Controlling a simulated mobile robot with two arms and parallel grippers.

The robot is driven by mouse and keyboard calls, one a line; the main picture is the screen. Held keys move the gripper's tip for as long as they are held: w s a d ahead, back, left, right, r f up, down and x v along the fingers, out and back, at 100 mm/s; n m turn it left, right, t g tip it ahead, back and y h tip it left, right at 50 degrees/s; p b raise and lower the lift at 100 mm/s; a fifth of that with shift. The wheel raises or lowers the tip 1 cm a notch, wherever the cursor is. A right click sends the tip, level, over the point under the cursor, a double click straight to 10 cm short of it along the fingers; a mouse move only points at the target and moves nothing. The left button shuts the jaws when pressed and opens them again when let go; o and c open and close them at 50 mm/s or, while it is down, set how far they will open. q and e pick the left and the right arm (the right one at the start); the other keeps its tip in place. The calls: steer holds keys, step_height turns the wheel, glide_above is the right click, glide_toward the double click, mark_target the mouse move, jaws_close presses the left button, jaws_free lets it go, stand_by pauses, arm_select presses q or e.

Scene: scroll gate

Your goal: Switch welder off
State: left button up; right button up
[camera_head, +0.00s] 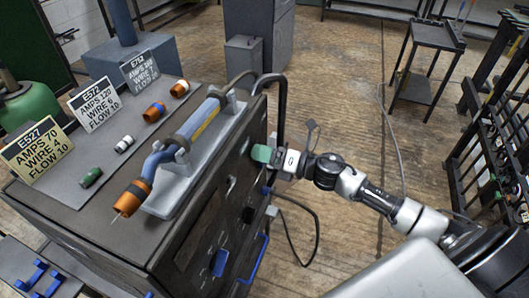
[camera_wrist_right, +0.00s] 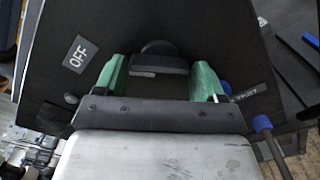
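The welder (camera_head: 130,200) is a dark box with a torch on its top at the left of the head view. Its front panel fills much of the right wrist view. A black switch knob (camera_wrist_right: 160,62) stands on that panel, with an OFF label (camera_wrist_right: 77,54) to its left and another label (camera_wrist_right: 252,92), hard to read, at its right. My right gripper (camera_wrist_right: 158,72) has green fingers, apart, one on each side of the knob with gaps showing. In the head view the right gripper (camera_head: 262,154) is at the welder's front face. My left gripper is not in view.
Label cards (camera_head: 97,103) and several small parts stand on the welder top. Blue handles (camera_head: 220,262) stick out of the lower front, with a black cable hanging beside them. A cart (camera_head: 428,55) and a rack (camera_head: 495,150) stand at the right, with wooden floor between.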

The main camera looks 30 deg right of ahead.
steer(key=shift+o, duration=1.1)
steer(key=shift+r, duration=0.1)
steer(key=shift+d, duration=0.15)
steer(key=b+v, duration=0.1)
steer(key=v, duration=0.9)
steer(key=shift+s+d+b, duration=0.15)
steer(key=shift+s+b, duration=0.15)
steer(key=shift+b, duration=0.1)
